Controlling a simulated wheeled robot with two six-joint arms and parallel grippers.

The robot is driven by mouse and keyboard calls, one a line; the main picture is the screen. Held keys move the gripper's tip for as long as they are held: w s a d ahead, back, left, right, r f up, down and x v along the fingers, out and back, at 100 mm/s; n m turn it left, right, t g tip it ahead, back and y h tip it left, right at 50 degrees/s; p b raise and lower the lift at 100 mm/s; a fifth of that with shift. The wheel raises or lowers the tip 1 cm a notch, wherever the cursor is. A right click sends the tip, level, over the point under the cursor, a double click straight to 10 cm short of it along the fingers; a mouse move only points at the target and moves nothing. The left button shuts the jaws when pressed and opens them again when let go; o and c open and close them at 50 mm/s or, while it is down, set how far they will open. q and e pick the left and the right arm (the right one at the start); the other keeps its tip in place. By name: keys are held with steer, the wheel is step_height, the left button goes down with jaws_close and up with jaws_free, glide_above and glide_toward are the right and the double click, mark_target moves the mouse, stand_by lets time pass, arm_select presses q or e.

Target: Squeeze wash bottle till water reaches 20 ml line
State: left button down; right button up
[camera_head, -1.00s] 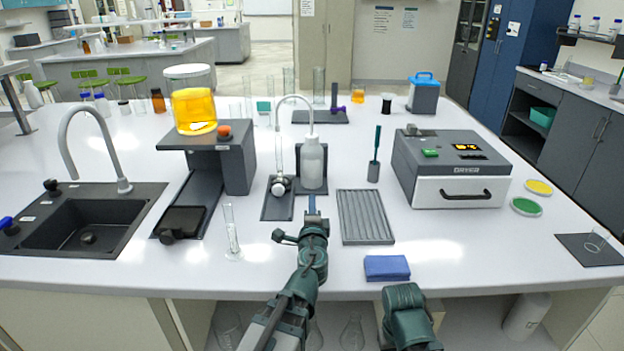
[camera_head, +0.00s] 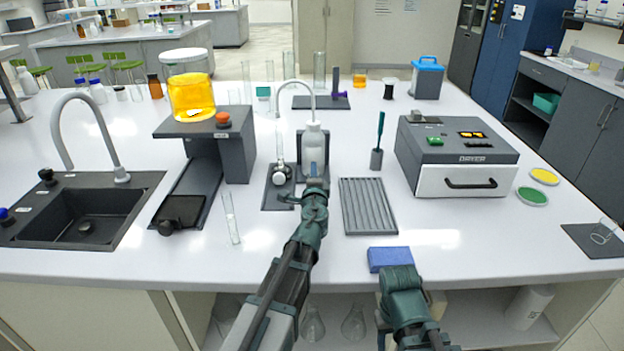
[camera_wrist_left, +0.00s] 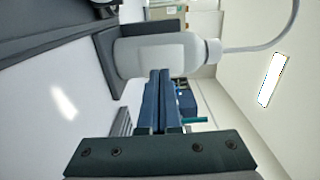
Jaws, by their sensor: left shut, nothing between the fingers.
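The white wash bottle (camera_head: 313,143) stands upright on a dark stand, partly hidden low down by my left gripper. Its curved spout arches left to a thin clear tube (camera_head: 279,140), which stands over a round white-and-grey part. No water level can be read there. My left gripper (camera_head: 314,181) is in front of the bottle. In the left wrist view its blue fingers (camera_wrist_left: 159,76) are pressed together with their tips at the side of the bottle (camera_wrist_left: 160,54); whether they touch it is unclear.
A ribbed grey tray (camera_head: 368,206) and a blue block (camera_head: 389,259) lie right of my left arm. A dryer (camera_head: 455,160) stands further right.

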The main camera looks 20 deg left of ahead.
mark_target(313, 157)
arm_select(q)
steer(key=shift+x, duration=1.4)
steer(key=shift+w, duration=0.1)
steer(key=shift+x, duration=0.95)
steer(key=shift+r, duration=0.35)
steer(key=shift+w+a+r, duration=0.1)
steer(key=shift+w+a, duration=0.1)
steer(key=shift+w, duration=0.1)
stand_by(1.1)
steer(key=v, duration=1.6)
steer(key=shift+d, duration=0.1)
stand_by(0.5)
